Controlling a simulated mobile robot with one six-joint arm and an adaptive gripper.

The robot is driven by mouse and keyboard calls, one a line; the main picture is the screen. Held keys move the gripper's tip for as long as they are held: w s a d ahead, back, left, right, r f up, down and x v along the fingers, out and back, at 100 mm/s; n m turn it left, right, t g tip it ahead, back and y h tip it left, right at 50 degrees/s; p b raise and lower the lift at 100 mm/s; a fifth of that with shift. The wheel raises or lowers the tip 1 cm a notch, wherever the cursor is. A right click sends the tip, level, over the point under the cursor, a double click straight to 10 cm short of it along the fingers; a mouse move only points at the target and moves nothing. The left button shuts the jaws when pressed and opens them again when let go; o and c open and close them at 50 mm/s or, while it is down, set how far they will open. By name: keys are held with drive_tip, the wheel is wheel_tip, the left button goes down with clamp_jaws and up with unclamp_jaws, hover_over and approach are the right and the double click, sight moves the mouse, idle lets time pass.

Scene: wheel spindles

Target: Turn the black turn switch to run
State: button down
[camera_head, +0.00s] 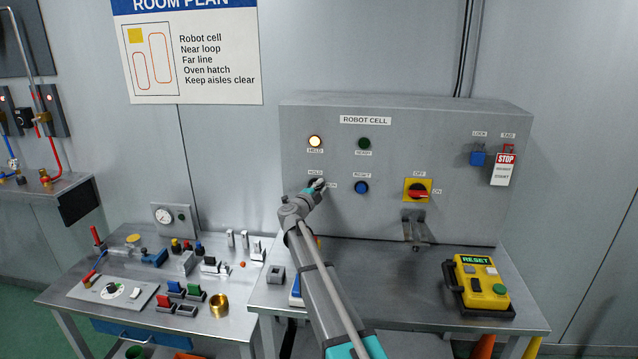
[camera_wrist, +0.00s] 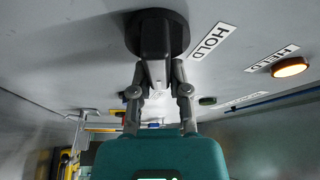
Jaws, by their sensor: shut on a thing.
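The black turn switch (camera_wrist: 157,40) has a round base on the grey panel face and a bar handle standing out from it. My gripper (camera_wrist: 157,82) is shut on the handle, with one finger on each side. A HOLD label (camera_wrist: 213,41) is beside the switch in the wrist view. In the head view my gripper (camera_head: 316,186) is at the left part of the ROBOT CELL panel (camera_head: 440,135), just below the HOLD label, and mostly hides the switch. I cannot tell surely which setting the handle points to.
The amber HELD lamp (camera_head: 315,141) is lit; the green lamp (camera_head: 364,144) looks dark. A blue button (camera_head: 362,188) is close to the right of my gripper. A red-yellow rotary switch (camera_head: 418,190) is farther right. A yellow RESET box (camera_head: 480,284) stands on the bench.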

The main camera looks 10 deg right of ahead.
drive_tip(key=m, duration=0.1)
drive_tip(key=m+g+p, duration=0.1)
drive_tip(key=m, duration=0.1)
drive_tip(key=shift+w+a+f+m+y, duration=0.1)
drive_tip(key=shift+w+f+m+y, duration=0.2)
drive_tip(key=shift+m+y, duration=0.1)
drive_tip(key=c, duration=0.6)
unclamp_jaws()
drive_tip(key=shift+s, duration=0.1)
drive_tip(key=shift+f, duration=0.15)
drive_tip(key=shift+s, duration=0.15)
